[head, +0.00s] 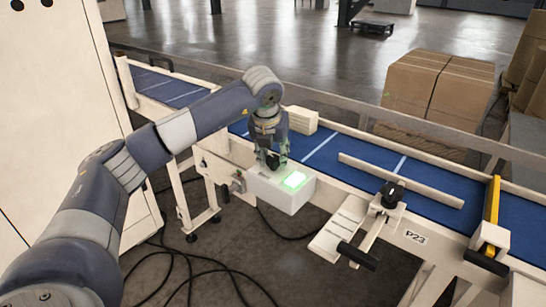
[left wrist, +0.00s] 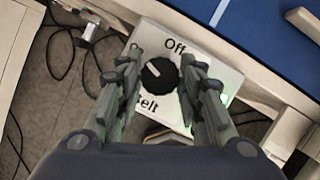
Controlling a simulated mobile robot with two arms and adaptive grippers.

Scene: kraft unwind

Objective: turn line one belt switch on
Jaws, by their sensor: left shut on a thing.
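My left gripper (head: 272,163) reaches down over the box. In the left wrist view, its fingers (left wrist: 160,83) are shut on the knob from both sides. My right gripper is out of view.
The blue conveyor belt (head: 345,160) runs behind the box, with a cream block (head: 301,120) near the gripper. A black-knobbed guide bracket (head: 385,200) stands to the right. Cables (head: 205,262) lie on the floor below. Cardboard boxes (head: 437,85) stand beyond the belt.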

